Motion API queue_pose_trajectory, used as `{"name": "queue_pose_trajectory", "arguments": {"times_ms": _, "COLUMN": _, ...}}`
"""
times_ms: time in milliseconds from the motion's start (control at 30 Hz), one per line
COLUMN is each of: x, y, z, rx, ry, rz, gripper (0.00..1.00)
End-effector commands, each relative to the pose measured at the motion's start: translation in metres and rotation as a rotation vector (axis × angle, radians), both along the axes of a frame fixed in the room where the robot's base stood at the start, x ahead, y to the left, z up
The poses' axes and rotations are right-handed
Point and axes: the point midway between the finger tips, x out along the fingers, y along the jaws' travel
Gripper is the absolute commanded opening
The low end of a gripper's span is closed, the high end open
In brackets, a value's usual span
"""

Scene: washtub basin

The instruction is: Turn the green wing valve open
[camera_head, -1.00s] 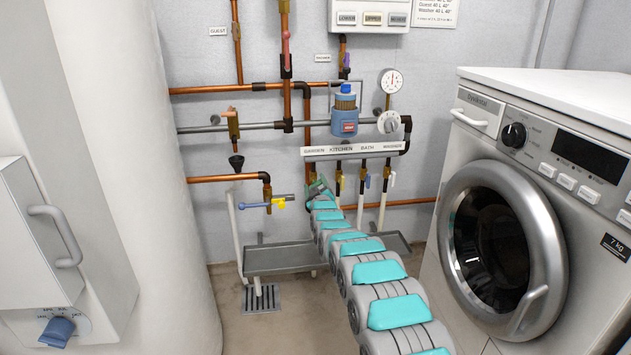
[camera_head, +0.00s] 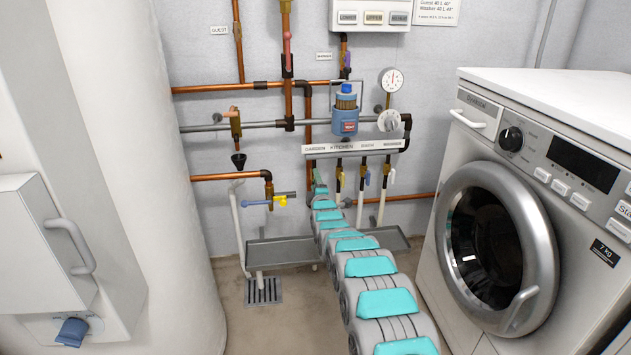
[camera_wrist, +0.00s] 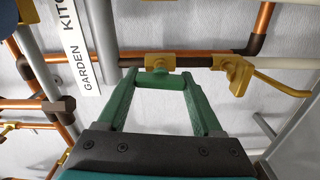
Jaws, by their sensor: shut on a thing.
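The green wing valve (camera_wrist: 160,81) shows in the wrist view as a short green bar lying across the picture, just below a brass valve body (camera_wrist: 158,63). My gripper (camera_wrist: 160,88) has two green fingers, one at each end of the bar, and is shut on it. Finger and wing are similar greens, so their exact edges are hard to tell. In the head view my gripper (camera_head: 318,182) is small, under the left end of the label strip, and the wing cannot be told apart from it.
The label strip (camera_head: 354,147) runs above the row of valves. A yellow-handled valve (camera_head: 341,180) is close on the right, also in the wrist view (camera_wrist: 236,76). A blue-handled valve (camera_head: 367,178) is farther right. A grey trough (camera_head: 285,252) lies below; the washing machine (camera_head: 540,200) stands right.

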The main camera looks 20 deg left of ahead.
Motion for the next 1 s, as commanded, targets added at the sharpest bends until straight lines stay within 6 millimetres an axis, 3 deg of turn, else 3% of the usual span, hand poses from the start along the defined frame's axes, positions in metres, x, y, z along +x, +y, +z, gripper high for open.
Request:
{"name": "queue_pose_trajectory", "arguments": {"times_ms": 800, "x": -0.0011, "y": 0.0016, "z": -0.0019, "rx": -0.103, "ry": -0.061, "rz": 0.003, "gripper": 0.12}}
{"name": "queue_pose_trajectory", "arguments": {"times_ms": 833, "x": -0.0011, "y": 0.0016, "z": -0.0019, "rx": -0.103, "ry": -0.061, "rz": 0.003, "gripper": 0.7}}
{"name": "queue_pose_trajectory", "arguments": {"times_ms": 1000, "x": -0.0007, "y": 0.0011, "z": -0.0016, "rx": -0.102, "ry": -0.061, "rz": 0.002, "gripper": 0.89}}
